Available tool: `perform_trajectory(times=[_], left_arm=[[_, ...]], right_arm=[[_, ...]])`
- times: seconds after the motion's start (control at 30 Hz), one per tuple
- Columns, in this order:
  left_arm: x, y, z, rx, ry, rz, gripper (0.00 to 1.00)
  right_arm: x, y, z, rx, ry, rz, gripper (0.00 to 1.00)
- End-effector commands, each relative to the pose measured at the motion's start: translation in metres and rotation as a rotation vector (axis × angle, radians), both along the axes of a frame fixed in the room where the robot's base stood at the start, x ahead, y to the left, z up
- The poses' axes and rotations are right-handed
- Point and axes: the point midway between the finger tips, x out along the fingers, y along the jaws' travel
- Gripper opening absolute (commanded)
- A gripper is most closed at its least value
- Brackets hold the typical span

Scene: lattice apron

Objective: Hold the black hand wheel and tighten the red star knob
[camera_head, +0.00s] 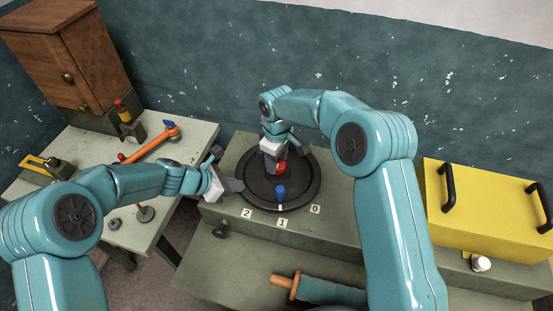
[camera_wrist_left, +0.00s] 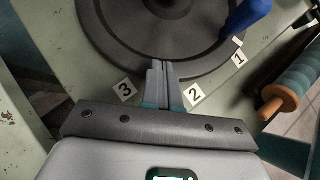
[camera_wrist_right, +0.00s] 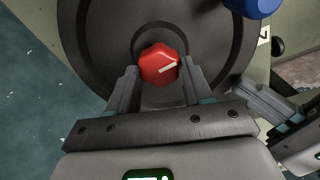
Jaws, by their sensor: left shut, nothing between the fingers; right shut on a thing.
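The black hand wheel (camera_head: 301,196) lies flat on the grey-green bench, with a blue handle (camera_head: 280,191) standing near its rim. My right gripper (camera_wrist_right: 160,72) is shut on the knob, a finger on each side. My left gripper (camera_head: 238,186) is shut and empty, its tips at the wheel's left rim. In the left wrist view the tips (camera_wrist_left: 160,65) overlap the rim between labels 3 and 2; contact is unclear.
Number labels (camera_head: 282,223) stand along the wheel's front edge. A yellow case (camera_head: 485,205) with black handles is at the right. A side table (camera_head: 185,150) at the left holds tools and a wooden cabinet (camera_head: 70,50). A roll with an orange handle (camera_head: 283,281) lies in front.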

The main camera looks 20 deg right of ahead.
Motion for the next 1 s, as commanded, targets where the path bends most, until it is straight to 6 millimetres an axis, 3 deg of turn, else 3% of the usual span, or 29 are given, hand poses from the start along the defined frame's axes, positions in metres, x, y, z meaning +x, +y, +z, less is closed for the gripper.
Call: perform_trajectory(times=[0.03,0.6,1.0], left_arm=[[-0.0025,0.0014,-0.0071,0.007,0.009,0.001,0.00],[-0.0026,0.0016,-0.0074,0.007,0.009,0.001,0.00],[-0.0026,0.0017,-0.0074,0.007,0.009,0.001,0.00]], right_arm=[[-0.0024,-0.0010,-0.0018,-0.001,0.011,-0.044,0.20],[-0.0022,-0.0025,-0.0024,-0.003,0.012,-0.545,0.20],[-0.0025,-0.0028,-0.0027,-0.003,0.012,-0.727,0.20]])
